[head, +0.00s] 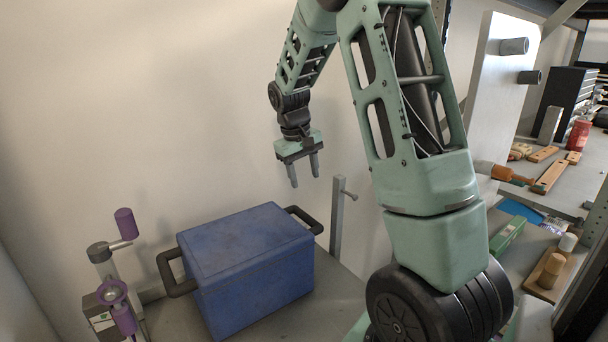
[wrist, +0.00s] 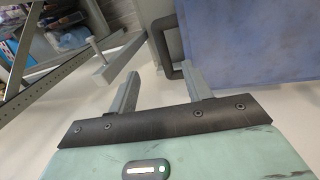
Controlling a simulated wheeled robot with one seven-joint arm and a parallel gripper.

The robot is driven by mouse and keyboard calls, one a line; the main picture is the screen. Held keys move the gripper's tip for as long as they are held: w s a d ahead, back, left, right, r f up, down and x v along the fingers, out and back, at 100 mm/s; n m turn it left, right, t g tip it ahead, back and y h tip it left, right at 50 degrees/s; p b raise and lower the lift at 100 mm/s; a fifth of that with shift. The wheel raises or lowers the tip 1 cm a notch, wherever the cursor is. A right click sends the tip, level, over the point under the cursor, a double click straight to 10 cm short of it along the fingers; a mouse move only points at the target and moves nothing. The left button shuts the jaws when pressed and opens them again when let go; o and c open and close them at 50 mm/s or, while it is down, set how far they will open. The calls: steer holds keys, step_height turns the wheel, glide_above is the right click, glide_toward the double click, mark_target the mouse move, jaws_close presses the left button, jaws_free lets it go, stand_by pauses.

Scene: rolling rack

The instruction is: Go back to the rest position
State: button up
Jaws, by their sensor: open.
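My gripper (head: 305,171) hangs from my green arm, its two grey fingers pointing down and apart with nothing between them. It is above and behind the blue box (head: 246,262), near the pale wall, and touches nothing. In the wrist view my gripper (wrist: 162,88) shows both fingers spread and empty. The blue box also shows in the wrist view (wrist: 250,40) at the upper right, with its dark handle beside it.
A grey post (head: 337,215) with a peg stands right of the box. A device with purple knobs (head: 124,223) stands left of it. Room around my gripper is clear.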

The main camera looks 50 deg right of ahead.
stand_by(0.4)
steer(key=s+a+n+t+y, duration=0.1)
steer(key=a+n, duration=0.2)
steer(key=a, duration=1)
steer(key=s+a+n+y, duration=0.1)
steer(key=s+a+n, duration=0.1)
steer(key=a, duration=1.2)
steer(key=s+a+f+n, duration=0.1)
steer(key=s+a+n, duration=0.5)
steer(key=s+a, duration=0.9)
steer(key=s, duration=0.4)
steer(key=shift+s+a+f+y, duration=0.2)
steer(key=shift+a+y, duration=0.1)
steer(key=shift+y, duration=0.1)
